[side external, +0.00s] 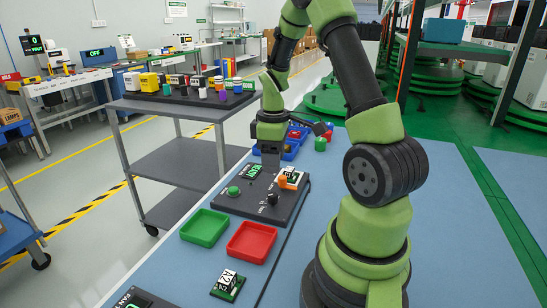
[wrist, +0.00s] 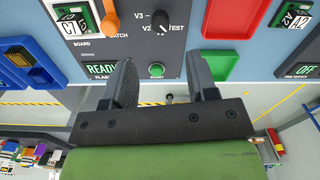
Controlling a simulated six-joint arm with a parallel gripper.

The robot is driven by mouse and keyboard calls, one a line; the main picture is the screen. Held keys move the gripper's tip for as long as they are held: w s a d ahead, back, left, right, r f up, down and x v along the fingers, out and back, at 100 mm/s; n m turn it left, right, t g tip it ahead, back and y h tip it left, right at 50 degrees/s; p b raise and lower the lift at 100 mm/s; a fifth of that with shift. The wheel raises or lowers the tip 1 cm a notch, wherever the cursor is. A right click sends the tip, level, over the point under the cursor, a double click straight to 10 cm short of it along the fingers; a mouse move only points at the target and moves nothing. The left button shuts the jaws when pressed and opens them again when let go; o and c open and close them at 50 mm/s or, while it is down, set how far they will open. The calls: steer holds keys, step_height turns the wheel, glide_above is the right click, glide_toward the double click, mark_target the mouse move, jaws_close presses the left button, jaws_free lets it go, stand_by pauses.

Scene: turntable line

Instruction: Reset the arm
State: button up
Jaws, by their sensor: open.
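My gripper (side external: 270,152) hangs over the back-left end of the dark test panel (side external: 258,210) in the side view. In the wrist view its two fingers (wrist: 160,72) are apart with nothing between them, near the panel's front edge. The panel has a green READY display (wrist: 103,70), a green button (wrist: 156,70), a black knob (wrist: 160,24) and an orange latch (wrist: 110,22). A board marked C7 (wrist: 73,26) sits in the panel beside the latch.
A green tray (side external: 204,228) and a red tray (side external: 252,243) lie on the blue table. A board marked A2 (side external: 228,284) lies in front of them. A blue bin (side external: 290,152) stands behind the panel. A grey cart (side external: 178,153) with coloured items stands left.

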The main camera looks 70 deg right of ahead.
steer(key=s+a+r+m+t, duration=0.1)
steer(key=a+r+m+t, duration=0.35)
steer(key=a+r, duration=1.1)
steer(key=s+a+r+m+t+y, duration=0.1)
steer(key=s+a+r+t+y, duration=0.1)
steer(key=s+a, duration=0.4)
steer(key=shift+r+t, duration=0.15)
steer(key=shift+t, duration=0.2)
steer(key=shift+w+d+m, duration=0.1)
steer(key=shift+m, duration=0.25)
steer(key=shift+c, duration=0.2)
